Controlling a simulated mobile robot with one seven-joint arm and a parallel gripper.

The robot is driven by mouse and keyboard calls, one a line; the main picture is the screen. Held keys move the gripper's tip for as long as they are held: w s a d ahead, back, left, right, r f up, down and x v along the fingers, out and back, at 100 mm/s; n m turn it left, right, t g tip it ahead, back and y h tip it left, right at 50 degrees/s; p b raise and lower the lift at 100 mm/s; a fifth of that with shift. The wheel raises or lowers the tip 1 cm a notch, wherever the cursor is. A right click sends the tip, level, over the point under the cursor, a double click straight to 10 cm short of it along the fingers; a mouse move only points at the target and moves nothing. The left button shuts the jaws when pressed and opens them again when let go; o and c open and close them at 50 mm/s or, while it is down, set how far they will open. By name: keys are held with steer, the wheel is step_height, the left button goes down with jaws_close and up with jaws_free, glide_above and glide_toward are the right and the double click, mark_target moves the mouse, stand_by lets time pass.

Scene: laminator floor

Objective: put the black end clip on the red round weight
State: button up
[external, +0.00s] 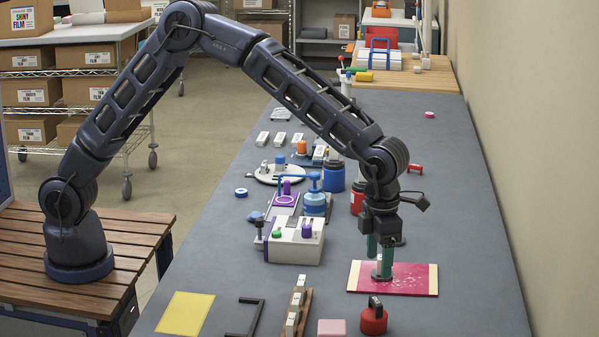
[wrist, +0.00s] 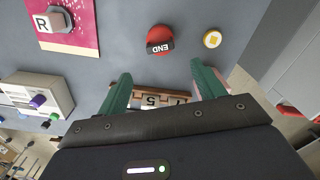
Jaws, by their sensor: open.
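The red round weight (external: 373,322) stands on the grey bench near the front edge of the external view. The black end clip (external: 375,303) shows on top of it. In the wrist view the clip (wrist: 160,45), marked END, lies across the red weight (wrist: 158,31); the clip's exact seating cannot be told. My gripper (external: 380,266) points down with its green fingers over the pink board, behind the weight in the external view. In the wrist view my gripper (wrist: 161,70) is open, with nothing held between its fingers.
A wooden rack (external: 297,313) with white blocks, a black bracket (external: 246,314) and a yellow sheet (external: 186,313) lie to the left. A grey-white box with knobs (external: 294,243) stands behind. The right bench side is mostly clear.

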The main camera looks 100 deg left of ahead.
steer(key=s+a+r+n+t+y, duration=0.1)
steer(key=s+a+r+n, duration=0.3)
steer(key=s+r+n, duration=0.6)
steer(key=s+a+r+n+t, duration=0.1)
steer(key=s+a+r+n, duration=0.4)
steer(key=s+r, duration=0.8)
steer(key=s+a+f+n+t, duration=0.1)
steer(key=s+a+n, duration=0.2)
steer(key=s+n, duration=0.5)
steer(key=s+a+f+n+t+h, duration=0.1)
steer(key=s+n, duration=0.7)
steer(key=s, duration=1.4)
steer(key=shift+a+f+t, duration=0.3)
steer(key=shift+a+f, duration=0.45)
steer(key=shift+a, duration=0.25)
